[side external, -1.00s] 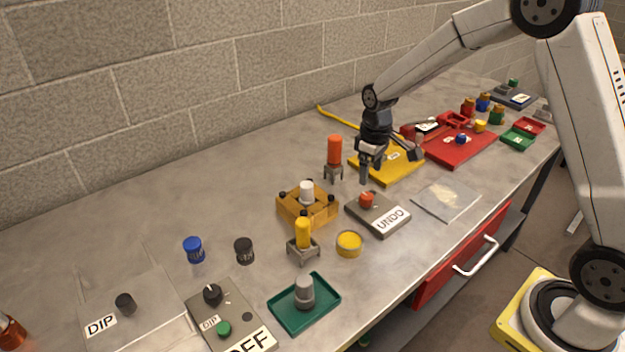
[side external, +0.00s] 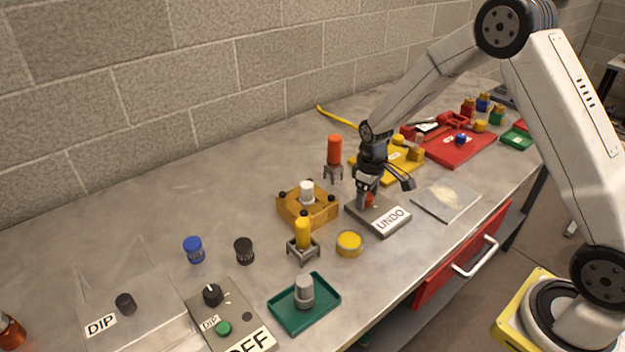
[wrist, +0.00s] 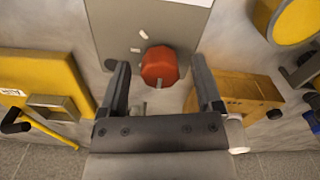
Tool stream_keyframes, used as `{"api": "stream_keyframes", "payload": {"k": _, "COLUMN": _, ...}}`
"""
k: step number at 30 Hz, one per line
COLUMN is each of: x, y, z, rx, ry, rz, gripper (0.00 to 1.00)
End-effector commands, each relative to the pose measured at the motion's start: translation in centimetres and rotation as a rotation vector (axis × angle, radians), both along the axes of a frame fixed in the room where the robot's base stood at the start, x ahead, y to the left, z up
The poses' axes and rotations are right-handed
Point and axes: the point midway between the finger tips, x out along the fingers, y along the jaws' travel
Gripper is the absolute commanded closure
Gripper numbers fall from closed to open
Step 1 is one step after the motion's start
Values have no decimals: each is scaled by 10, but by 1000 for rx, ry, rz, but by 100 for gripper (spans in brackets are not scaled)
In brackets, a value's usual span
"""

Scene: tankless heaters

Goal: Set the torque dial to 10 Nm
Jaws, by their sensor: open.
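A red faceted knob (wrist: 160,64), which I take for the torque dial, sits on a grey box (side external: 378,215) with an UNDO label (side external: 391,219). In the wrist view, white tick marks (wrist: 143,34) lie beside the knob on the grey panel. A small grey mark shows at the knob's near edge; no number can be read. My gripper (wrist: 162,88) is open, with one finger on each side of the knob's near edge and gaps on both sides. In the side view, my gripper (side external: 367,196) is low over the box and hides part of the knob.
A wooden block with a white knob (side external: 307,204) stands left of the box. A yellow tin (side external: 349,243) and a yellow-handled piece on a grey stand (side external: 303,237) are in front-left. A yellow tray (side external: 377,168) lies behind; a clear bag (side external: 446,199) lies right.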

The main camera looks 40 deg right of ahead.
Motion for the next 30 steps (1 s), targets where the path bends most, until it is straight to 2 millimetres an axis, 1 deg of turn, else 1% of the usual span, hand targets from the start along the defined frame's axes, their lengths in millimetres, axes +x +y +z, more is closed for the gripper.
{"api": "stream_keyframes", "payload": {"k": 5, "x": 0, "y": 0, "z": 0, "rx": 0, "ry": 0, "rz": 0, "gripper": 16}}
{"api": "stream_keyframes", "payload": {"k": 6, "x": 0, "y": 0, "z": 0, "rx": 0, "ry": 0, "rz": 0, "gripper": 29}}
{"api": "stream_keyframes", "payload": {"k": 8, "x": 0, "y": 0, "z": 0, "rx": 0, "ry": 0, "rz": 0, "gripper": 48}}
{"api": "stream_keyframes", "payload": {"k": 9, "x": 0, "y": 0, "z": 0, "rx": 0, "ry": 0, "rz": 0, "gripper": 61}}
{"api": "stream_keyframes", "payload": {"k": 11, "x": 0, "y": 0, "z": 0, "rx": 0, "ry": 0, "rz": 0, "gripper": 80}}
{"api": "stream_keyframes", "payload": {"k": 12, "x": 0, "y": 0, "z": 0, "rx": 0, "ry": 0, "rz": 0, "gripper": 93}}
{"api": "stream_keyframes", "payload": {"k": 13, "x": 0, "y": 0, "z": 0, "rx": 0, "ry": 0, "rz": 0, "gripper": 100}}
{"api": "stream_keyframes", "payload": {"k": 23, "x": 0, "y": 0, "z": 1, "rx": 0, "ry": 0, "rz": -27, "gripper": 100}}
{"api": "stream_keyframes", "payload": {"k": 30, "x": 0, "y": 0, "z": 0, "rx": 1, "ry": 3, "rz": -127, "gripper": 100}}
